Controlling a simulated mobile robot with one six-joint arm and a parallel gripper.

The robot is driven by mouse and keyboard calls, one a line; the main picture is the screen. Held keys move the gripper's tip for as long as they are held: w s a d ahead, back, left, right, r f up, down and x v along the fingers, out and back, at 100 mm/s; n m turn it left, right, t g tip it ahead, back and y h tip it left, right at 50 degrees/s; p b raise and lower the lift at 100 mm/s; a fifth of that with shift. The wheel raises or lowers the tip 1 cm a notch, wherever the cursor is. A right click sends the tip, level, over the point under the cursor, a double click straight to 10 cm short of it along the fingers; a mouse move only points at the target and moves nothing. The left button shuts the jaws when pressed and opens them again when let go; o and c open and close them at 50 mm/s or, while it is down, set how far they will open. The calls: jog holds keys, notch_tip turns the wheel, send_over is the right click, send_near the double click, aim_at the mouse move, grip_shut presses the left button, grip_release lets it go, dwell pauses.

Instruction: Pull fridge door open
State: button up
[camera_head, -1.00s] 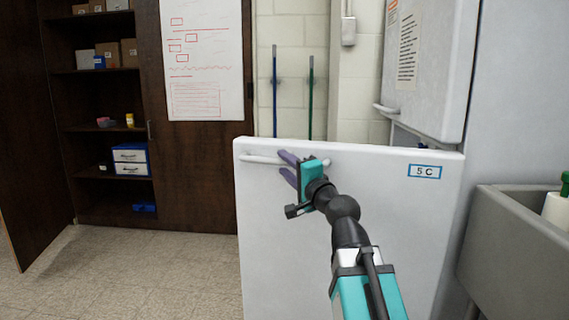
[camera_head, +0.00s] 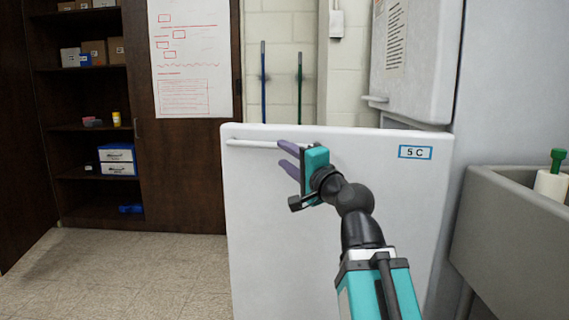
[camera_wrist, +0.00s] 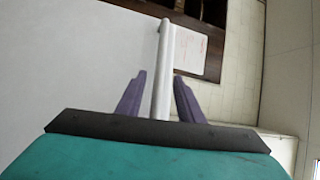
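The white fridge door (camera_head: 330,230) with a "5 C" label stands swung out from the fridge body, facing me. Its white bar handle (camera_head: 252,143) runs along the upper left of the door. My gripper (camera_head: 281,153) is at the right part of the handle, with purple fingers pointing left. In the wrist view, the handle (camera_wrist: 163,70) passes between the two spread fingers, with a gap visible on each side. The gripper is open around the bar. The handle's right end is hidden behind my gripper.
An upper white fridge door (camera_head: 420,60) stands at the back right. A grey sink (camera_head: 500,240) with a green-topped bottle (camera_head: 551,180) is to the right. A dark cabinet (camera_head: 85,30) with shelves stands at the left. The tiled floor (camera_head: 130,275) left of the door is clear.

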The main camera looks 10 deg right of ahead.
jog(key=b+v, duration=0.5)
jog(key=b, duration=0.1)
jog(key=shift+s+d, duration=0.15)
jog(key=shift+s, duration=0.15)
dwell(0.6)
